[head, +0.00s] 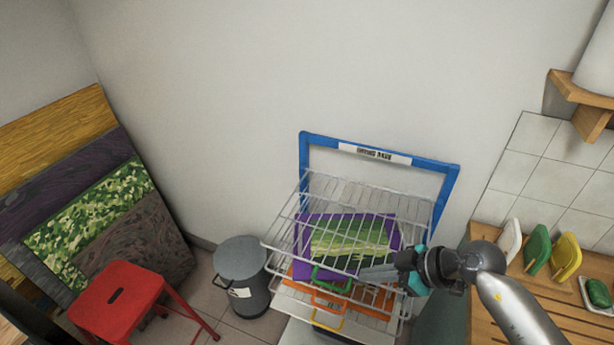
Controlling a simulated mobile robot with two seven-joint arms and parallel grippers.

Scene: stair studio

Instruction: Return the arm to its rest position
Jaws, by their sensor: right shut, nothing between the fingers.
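My right gripper (378,272) reaches in from the lower right, over the front right part of a wire drying rack (283,228) with a blue frame (304,160). Its fingers are together with nothing between them. A purple-edged board (306,238) with a green streaked face lies on a shelf of the rack, under the top wire grid. The fingertips are close to the board's front right side; I cannot tell whether they touch it. My left gripper is not in view.
A grey lidded bin (242,285) and a red stool (118,297) stand left of the rack. Patterned panels (95,215) lean on the left wall. At right, a wooden counter (530,300) holds coloured scrapers (537,248) and a soap dish (597,297). A wooden shelf (585,95) juts out above.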

